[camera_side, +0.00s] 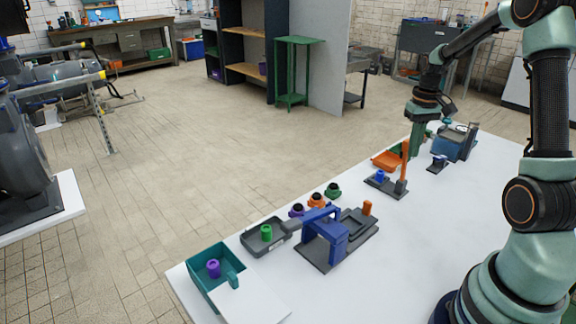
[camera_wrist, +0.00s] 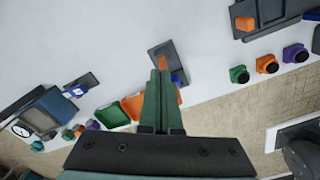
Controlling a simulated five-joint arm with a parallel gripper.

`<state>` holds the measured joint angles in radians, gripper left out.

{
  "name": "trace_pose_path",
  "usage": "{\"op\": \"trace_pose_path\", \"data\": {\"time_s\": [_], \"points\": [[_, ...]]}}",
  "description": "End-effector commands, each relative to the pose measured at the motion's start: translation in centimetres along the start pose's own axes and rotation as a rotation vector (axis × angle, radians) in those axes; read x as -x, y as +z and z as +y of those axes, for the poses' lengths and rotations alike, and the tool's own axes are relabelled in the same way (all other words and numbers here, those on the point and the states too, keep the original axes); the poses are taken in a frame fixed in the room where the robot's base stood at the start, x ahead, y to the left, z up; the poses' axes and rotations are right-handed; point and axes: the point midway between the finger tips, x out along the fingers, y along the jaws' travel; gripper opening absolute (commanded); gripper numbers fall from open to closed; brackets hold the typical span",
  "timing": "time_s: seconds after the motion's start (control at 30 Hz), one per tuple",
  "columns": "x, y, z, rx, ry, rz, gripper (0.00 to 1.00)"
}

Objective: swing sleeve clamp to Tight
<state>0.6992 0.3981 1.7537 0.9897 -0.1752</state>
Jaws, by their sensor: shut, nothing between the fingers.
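A dark grey base plate (camera_side: 400,191) carries an upright orange lever (camera_side: 404,165) and a small blue sleeve (camera_side: 380,177). I take this to be the sleeve clamp; no Tight mark is readable. In the wrist view the plate (camera_wrist: 160,53) lies just past my fingertips, with the lever (camera_wrist: 176,64) close by them and partly hidden. My gripper (camera_side: 416,153) points down, just behind and right of the lever in the side view. In the wrist view my gripper (camera_wrist: 160,74) has its green fingers together with nothing between them. I cannot tell whether it touches the lever.
An orange tray (camera_side: 386,160) is near the clamp. A blue box with a gauge (camera_side: 453,146) is at the far right. A blue press-like fixture (camera_side: 325,235), a grey tray (camera_side: 253,246) and a teal bin (camera_side: 205,284) stand nearer. White tabletop is clear right of the clamp.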

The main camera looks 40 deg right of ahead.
Motion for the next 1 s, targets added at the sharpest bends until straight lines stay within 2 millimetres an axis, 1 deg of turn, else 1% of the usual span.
{"op": "trace_pose_path", "data": {"time_s": [1.0], "points": [[0.0,-3.2,-1.9,0.001,0.0,0.0,0.0]]}}
